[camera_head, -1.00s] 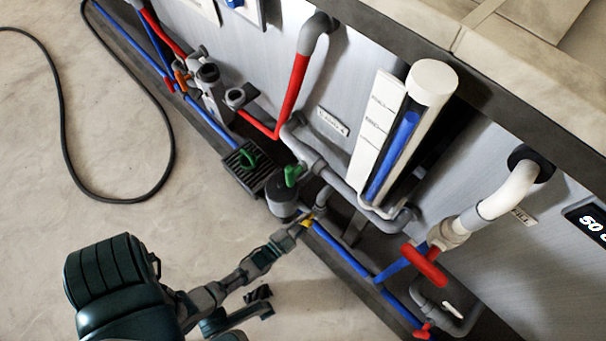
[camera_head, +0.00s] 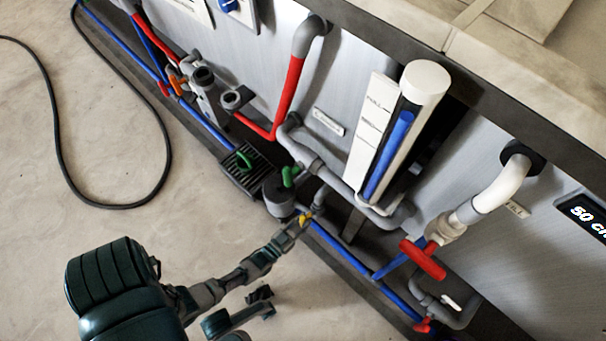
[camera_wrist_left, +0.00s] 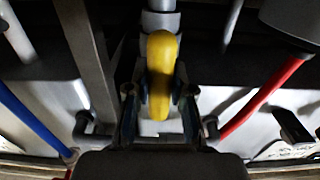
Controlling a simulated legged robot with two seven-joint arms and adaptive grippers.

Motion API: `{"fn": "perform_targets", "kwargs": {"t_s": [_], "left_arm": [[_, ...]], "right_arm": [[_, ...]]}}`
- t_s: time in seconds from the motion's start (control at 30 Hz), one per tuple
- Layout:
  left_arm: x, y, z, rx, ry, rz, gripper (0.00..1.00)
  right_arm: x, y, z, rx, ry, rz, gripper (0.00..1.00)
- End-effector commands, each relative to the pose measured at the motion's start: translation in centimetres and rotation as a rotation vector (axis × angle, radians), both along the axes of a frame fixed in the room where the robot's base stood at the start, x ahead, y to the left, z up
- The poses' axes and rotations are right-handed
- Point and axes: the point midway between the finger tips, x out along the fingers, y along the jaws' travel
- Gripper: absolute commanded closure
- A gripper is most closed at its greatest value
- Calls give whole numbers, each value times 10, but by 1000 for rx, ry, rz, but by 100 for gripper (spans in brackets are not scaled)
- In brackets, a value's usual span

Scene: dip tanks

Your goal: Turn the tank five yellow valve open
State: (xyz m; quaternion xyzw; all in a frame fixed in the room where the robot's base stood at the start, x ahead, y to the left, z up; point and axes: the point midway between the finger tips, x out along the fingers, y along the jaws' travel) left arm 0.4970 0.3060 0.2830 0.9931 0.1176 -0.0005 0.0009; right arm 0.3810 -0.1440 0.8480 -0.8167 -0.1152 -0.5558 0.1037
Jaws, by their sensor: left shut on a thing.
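The yellow valve handle (camera_wrist_left: 161,75) stands upright in the middle of the left wrist view, in front of a grey pipe. In the head view only a small yellow patch of the valve (camera_head: 305,218) shows, beside the blue pipe under the tank. My left gripper (camera_wrist_left: 160,100) is shut on the handle, with one finger on each side of it. In the head view my left gripper (camera_head: 299,225) reaches the valve from the lower left and hides much of it. My right gripper is not in view.
A red-handled valve (camera_head: 424,260) and a white pipe (camera_head: 505,190) are right of the gripper. Green-handled valves (camera_head: 290,176) and a grey pump-like body (camera_head: 279,195) lie just behind. A black hose (camera_head: 60,150) lies on the open floor at left.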

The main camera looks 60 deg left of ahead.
Motion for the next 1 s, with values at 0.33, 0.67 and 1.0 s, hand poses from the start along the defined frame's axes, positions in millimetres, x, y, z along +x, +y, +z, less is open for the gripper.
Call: {"fn": "perform_targets", "kwargs": {"t_s": [0.33,0.67,1.0], "left_arm": [[-3,0,-2,-17,1,2,100],[-2,0,-1,-14,0,1,52],[-1,0,7,-13,-4,1,52]], "right_arm": [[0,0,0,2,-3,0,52],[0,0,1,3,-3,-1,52],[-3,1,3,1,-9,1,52]]}}
